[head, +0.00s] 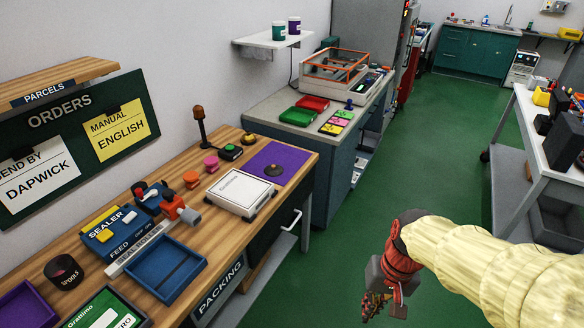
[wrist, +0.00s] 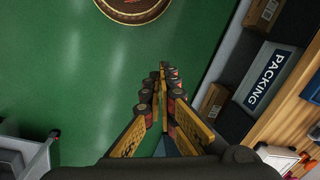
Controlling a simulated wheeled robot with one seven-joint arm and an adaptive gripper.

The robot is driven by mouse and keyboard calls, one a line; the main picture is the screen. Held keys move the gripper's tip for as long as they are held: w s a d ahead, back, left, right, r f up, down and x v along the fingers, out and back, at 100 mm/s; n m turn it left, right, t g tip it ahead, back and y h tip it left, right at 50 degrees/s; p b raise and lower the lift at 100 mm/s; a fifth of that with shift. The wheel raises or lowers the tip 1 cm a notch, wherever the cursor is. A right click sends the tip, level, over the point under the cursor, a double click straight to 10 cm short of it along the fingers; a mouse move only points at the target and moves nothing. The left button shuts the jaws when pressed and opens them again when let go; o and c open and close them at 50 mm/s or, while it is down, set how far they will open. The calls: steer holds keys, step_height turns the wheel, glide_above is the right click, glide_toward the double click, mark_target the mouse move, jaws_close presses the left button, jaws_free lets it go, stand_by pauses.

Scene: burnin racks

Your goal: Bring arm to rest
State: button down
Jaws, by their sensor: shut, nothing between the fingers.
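My gripper (head: 385,297) hangs at the end of my arm, over the green floor in the lower right of the head view. In the wrist view my gripper (wrist: 162,75) has its fingers together with nothing between them. My arm, in a pale yellow sleeve, comes in from the right edge of the head view. The gripper is apart from the packing bench (head: 300,165), to the right of it.
A white table (head: 545,130) is at right. Green floor (head: 430,150) between them is clear.

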steer(key=s+r+t, duration=0.2)
steer(key=r+t, duration=0.1)
steer(key=r, duration=0.4)
steer(key=s+d+r+n+t+h, duration=0.1)
steer(key=s+r+t, duration=0.1)
steer(key=r, duration=0.4)
steer(key=shift+d+r+n+t, duration=0.2)
steer(key=shift+r+n+t, duration=0.1)
steer(key=shift+r+t, duration=0.1)
steer(key=shift+s+a, duration=0.1)
